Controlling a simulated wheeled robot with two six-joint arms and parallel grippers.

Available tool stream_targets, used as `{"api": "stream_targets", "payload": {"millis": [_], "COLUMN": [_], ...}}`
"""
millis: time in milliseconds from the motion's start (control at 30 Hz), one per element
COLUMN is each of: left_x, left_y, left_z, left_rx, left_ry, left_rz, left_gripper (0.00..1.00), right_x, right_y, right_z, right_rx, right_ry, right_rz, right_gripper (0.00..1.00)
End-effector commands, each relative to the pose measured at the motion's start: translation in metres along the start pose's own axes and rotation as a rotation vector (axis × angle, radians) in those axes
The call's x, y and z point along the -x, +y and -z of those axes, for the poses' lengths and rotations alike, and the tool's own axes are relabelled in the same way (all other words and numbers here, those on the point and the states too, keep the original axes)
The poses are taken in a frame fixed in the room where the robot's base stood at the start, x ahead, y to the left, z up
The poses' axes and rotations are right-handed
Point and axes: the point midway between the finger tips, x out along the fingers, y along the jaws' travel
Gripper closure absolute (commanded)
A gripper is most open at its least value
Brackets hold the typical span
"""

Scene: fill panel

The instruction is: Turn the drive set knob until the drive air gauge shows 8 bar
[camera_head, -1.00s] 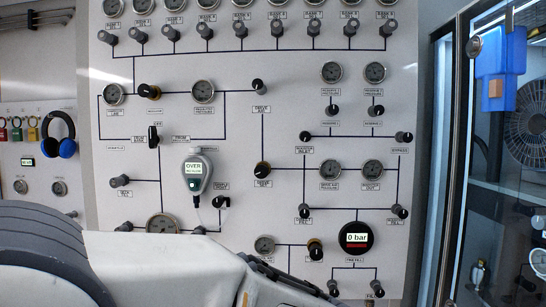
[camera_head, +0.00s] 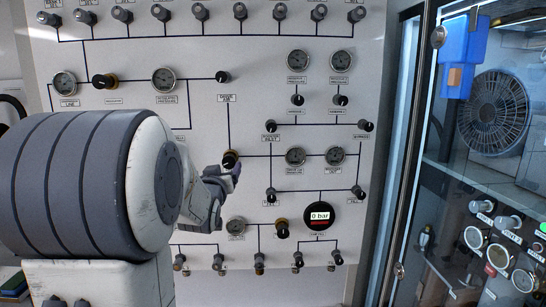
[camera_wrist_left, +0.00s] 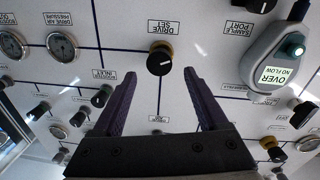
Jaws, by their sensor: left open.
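The drive set knob (camera_head: 231,159) is a black knob on a brass base, on the white panel left of two gauges. In the left wrist view the knob (camera_wrist_left: 160,60) shows upside down, its white mark pointing toward the lower right. My left gripper (camera_head: 226,176) is at the knob in the head view. In the wrist view its two dark fingers (camera_wrist_left: 160,80) are open, with the knob just beyond and between their tips; I see no contact. The drive air gauge (camera_head: 295,157) is right of the knob, also in the wrist view (camera_wrist_left: 62,46); its needle is too small to read.
A round black display (camera_head: 320,215) reads 0 bar. Other knobs and gauges crowd the panel around the drive set knob. In the wrist view a handheld meter (camera_wrist_left: 278,58) reads OVER, NO FLOW. A glass-doored cabinet (camera_head: 470,180) stands at the right.

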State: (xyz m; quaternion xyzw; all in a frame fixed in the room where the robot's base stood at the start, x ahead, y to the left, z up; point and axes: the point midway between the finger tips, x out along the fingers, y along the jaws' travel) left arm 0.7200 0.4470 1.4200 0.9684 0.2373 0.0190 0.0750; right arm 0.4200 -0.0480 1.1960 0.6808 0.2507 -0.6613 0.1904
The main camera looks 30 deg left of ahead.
Motion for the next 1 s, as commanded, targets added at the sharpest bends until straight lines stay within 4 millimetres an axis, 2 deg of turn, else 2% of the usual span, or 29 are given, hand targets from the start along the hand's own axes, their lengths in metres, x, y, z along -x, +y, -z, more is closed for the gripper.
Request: {"api": "stream_targets", "payload": {"millis": [33, 100, 300, 500, 733, 767, 800, 933, 1000], "left_x": [-0.01, -0.022, -0.046, -0.054, -0.055, -0.055, -0.055, -0.054, -0.054], "left_y": [0.001, 0.001, 0.001, 0.001, 0.0, 0.0, 0.0, 0.0, 0.0], "left_z": [0.003, 0.003, 0.002, 0.0, 0.0, 0.0, 0.0, 0.0, 0.0], "left_rx": [0.001, 0.001, 0.0, 0.0, 0.0, 0.0, 0.0, 0.001, 0.001], "left_ry": [-0.005, -0.003, -0.002, -0.001, -0.001, -0.001, -0.001, -0.001, -0.001], "left_rz": [0.0, 0.0, 0.0, -0.001, 0.0, 0.0, 0.0, 0.0, 0.0], "left_gripper": [0.24, 0.24, 0.24, 0.24, 0.24, 0.32, 0.47, 0.97, 1.0], "right_x": [0.009, 0.015, 0.026, 0.028, 0.028, 0.028, 0.028, 0.028, 0.028], "right_y": [-0.001, -0.001, -0.002, -0.002, -0.002, -0.002, -0.002, -0.002, -0.002], "right_z": [0.001, 0.001, 0.001, 0.002, 0.002, 0.002, 0.002, 0.002, 0.002], "right_rx": [0.001, 0.002, 0.005, 0.005, 0.005, 0.005, 0.005, 0.005, 0.005], "right_ry": [0.0, 0.0, 0.0, 0.0, 0.0, 0.0, 0.0, 0.0, 0.0], "right_rz": [0.0, 0.0, 0.0, 0.0, 0.0, 0.0, 0.0, 0.0, 0.0], "right_gripper": [0.24, 0.24, 0.24, 0.24, 0.24, 0.24, 0.24, 0.24, 0.24]}}
